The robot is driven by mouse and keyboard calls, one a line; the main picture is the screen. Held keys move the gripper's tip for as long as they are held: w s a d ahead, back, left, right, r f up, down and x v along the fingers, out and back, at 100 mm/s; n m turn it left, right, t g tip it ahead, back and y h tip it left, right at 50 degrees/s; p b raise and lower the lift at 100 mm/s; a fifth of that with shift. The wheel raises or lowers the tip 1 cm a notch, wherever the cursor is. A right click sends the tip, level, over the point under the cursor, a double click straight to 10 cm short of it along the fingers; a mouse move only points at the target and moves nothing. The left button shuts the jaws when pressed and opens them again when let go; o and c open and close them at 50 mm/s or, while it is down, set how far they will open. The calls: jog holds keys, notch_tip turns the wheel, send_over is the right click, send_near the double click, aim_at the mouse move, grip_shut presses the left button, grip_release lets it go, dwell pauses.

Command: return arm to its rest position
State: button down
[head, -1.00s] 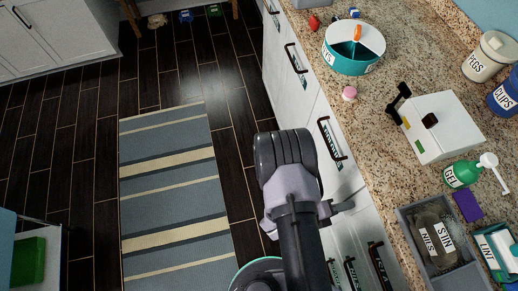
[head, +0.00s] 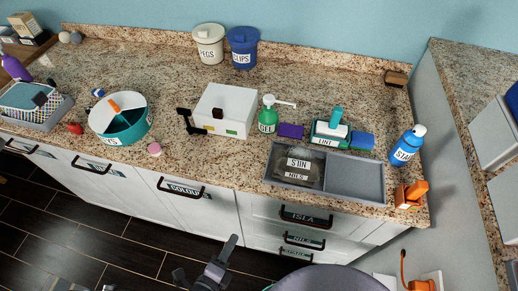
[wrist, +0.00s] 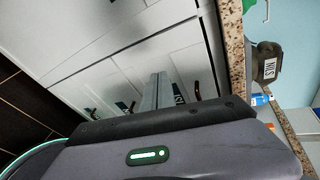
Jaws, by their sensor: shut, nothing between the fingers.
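My gripper (wrist: 158,92) shows in the wrist view as two slim grey fingers close together, shut with nothing between them. It points toward the white cabinet fronts, above part of my own body. In the head view, a dark part of my arm (head: 212,268) shows low at the bottom edge, in front of the drawers and apart from the counter. The fingertips are hard to make out there.
The granite counter (head: 235,165) holds a round teal divided container (head: 140,133), a white box (head: 225,108), a green pump bottle (head: 267,115), a grey tray (head: 357,180) and a blue bottle (head: 407,145). Drawer handles (head: 305,216) stick out below. Dark floor (head: 90,235) is open at lower left.

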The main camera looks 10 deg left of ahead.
jog(key=w+d+r+m+g+h, duration=0.3)
jog(key=r+m, duration=0.3)
jog(key=m, duration=0.2)
jog(key=w+d+r+m+g+h, duration=0.2)
jog(key=w+d+r+m+g, duration=0.1)
jog(key=r+m, duration=0.35)
jog(key=d+r+n+y, duration=0.3)
jog(key=d+r+n, duration=0.2)
jog(key=r+n, duration=0.3)
jog(key=s+d+r+n+g+y, duration=0.1)
jog(key=d+r+n+y, duration=0.2)
jog(key=n, duration=1)
jog(key=d+r+n+g+y+b, duration=0.1)
jog(key=d+r+n+y, duration=0.3)
jog(key=d+r+n, duration=0.4)
notch_tip(320, 180, up, 5)
jog(key=n, duration=0.3)
jog(key=shift+s+d+n, duration=0.15)
jog(key=shift+d+n, duration=0.2)
jog(key=shift+d, duration=0.05)
jog(key=shift+r, duration=0.1)
